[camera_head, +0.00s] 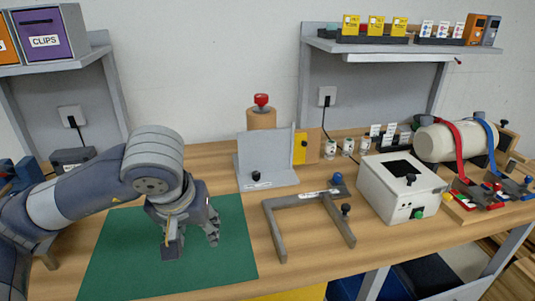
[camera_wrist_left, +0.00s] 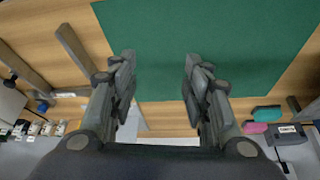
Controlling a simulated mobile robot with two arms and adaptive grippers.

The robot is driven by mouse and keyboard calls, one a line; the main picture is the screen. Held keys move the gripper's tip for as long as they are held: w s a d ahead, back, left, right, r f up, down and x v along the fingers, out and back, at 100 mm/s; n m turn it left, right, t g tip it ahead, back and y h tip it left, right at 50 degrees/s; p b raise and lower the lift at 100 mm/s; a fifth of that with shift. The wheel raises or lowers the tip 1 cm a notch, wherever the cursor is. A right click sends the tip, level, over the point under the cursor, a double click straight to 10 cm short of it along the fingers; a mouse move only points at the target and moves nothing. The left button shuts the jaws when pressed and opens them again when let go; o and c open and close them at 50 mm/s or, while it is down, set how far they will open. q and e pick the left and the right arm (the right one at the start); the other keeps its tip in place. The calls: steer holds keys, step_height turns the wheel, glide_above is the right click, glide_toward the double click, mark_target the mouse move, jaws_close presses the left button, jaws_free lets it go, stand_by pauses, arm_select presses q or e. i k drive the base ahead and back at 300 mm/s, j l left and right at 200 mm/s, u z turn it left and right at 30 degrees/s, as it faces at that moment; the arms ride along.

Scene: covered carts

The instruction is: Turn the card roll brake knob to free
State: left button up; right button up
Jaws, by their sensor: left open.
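A thick cream roll (camera_head: 450,142) lies on its side at the right of the bench, with a red strap and a blue strap over it. Small dark knobs or caps show near it, one by its upper edge (camera_head: 478,115) and one at its right end (camera_head: 503,122). I cannot tell which is the brake knob, nor its setting. My left gripper (camera_head: 192,243) is over the green mat, far left of the roll, pointing down. In the left wrist view its two fingers (camera_wrist_left: 160,60) are apart with nothing between them. My right gripper is not in view.
The green mat (camera_head: 110,262) is bare. Between it and the roll are a grey U-shaped frame (camera_head: 280,232), a grey angled plate (camera_head: 267,157) and a white box (camera_head: 400,190) with a dark opening. A shelf (camera_head: 400,48) hangs above the bench's right part.

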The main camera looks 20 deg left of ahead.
mark_target(256, 175)
steer(key=i, duration=1.05)
